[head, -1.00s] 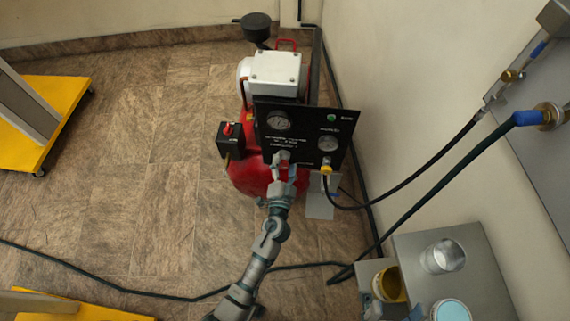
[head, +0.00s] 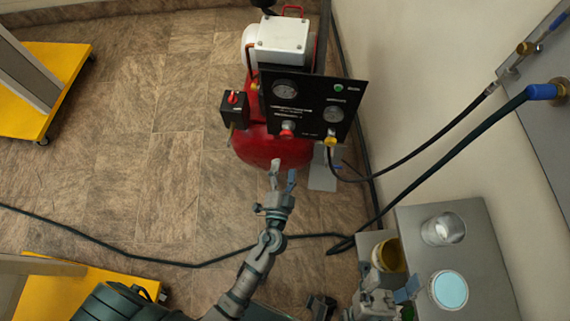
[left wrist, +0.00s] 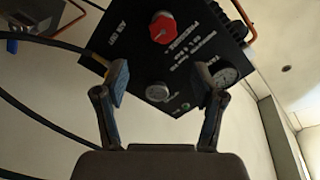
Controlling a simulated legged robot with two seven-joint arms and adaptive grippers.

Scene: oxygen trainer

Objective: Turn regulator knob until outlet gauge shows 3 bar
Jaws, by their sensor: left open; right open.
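The red regulator knob (head: 287,129) is on the lower part of a black panel (head: 309,116) on the compressor. It also shows in the left wrist view (left wrist: 163,28). Two round gauges sit on the panel, one at upper left (head: 285,88) and one at right (head: 333,113); their needles are too small to read, and I cannot tell which is the outlet gauge. My left gripper (head: 283,180) is open and empty, below the knob in the head view and apart from it. My right gripper (head: 405,299) is open at the bottom right, far from the panel, partly cut off.
The red compressor tank (head: 262,150) stands behind the panel. A hose runs from the yellow fitting (head: 330,140) to the wall panel at right. A grey bench (head: 490,250) with cups is at lower right. Yellow-based carts stand at left. Floor between is clear except a dark cable.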

